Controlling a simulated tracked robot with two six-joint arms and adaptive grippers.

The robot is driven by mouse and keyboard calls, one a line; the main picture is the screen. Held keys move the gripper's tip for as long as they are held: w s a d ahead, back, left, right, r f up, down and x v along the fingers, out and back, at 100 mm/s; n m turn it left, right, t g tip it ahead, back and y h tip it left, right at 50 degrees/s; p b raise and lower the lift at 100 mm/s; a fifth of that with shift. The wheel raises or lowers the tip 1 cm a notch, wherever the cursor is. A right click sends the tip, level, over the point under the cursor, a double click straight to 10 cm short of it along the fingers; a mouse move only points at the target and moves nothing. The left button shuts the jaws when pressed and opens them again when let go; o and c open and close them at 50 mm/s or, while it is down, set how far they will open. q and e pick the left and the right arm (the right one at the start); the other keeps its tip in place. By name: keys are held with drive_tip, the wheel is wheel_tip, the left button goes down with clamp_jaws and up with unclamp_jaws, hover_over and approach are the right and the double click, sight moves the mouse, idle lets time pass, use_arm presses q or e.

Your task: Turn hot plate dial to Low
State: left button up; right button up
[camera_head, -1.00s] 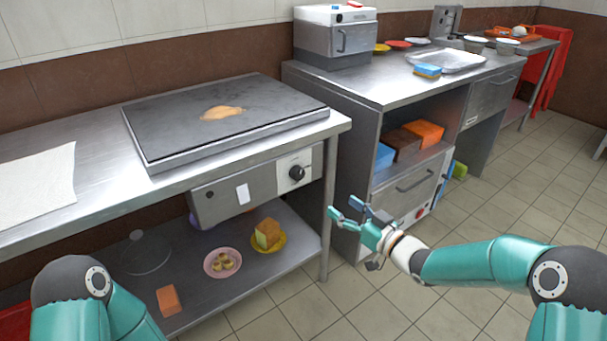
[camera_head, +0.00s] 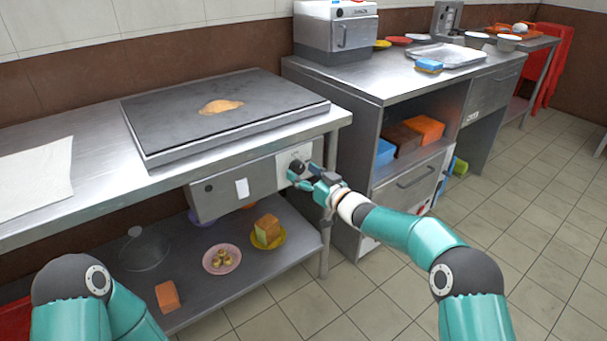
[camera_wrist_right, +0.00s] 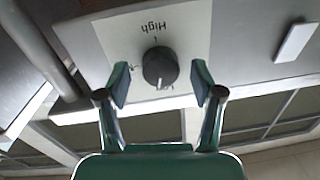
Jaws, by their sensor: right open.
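The hot plate (camera_head: 225,112) sits on the steel counter at the left, with a tan patch on its dark top. Its black dial (camera_wrist_right: 159,67) is on a pale panel on the front box. In the right wrist view the word "High" appears upside down above the dial, and the dial's white mark lies on the opposite side from it. My right gripper (camera_head: 301,175) is open at the panel in the head view. In the right wrist view its fingers (camera_wrist_right: 160,80) stand on either side of the dial, with visible gaps. My left gripper is out of view.
The steel counter (camera_head: 105,200) has a front edge just above the dial box. A lower shelf holds a pink plate (camera_head: 222,259), a yellow plate (camera_head: 283,240) and an orange block (camera_head: 167,297). A second steel counter (camera_head: 385,88) stands to the right. Tiled floor lies between.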

drive_tip(key=shift+w+a, duration=0.1)
drive_tip(key=shift+a, duration=0.05)
drive_tip(key=c, duration=1.1)
drive_tip(key=shift+n+b, duration=0.65)
drive_tip(key=shift+n, duration=1.25)
drive_tip(key=shift+c, duration=0.2)
drive_tip(key=o, duration=1.1)
drive_tip(key=shift+o, duration=0.2)
drive_tip(key=v, duration=1.2)
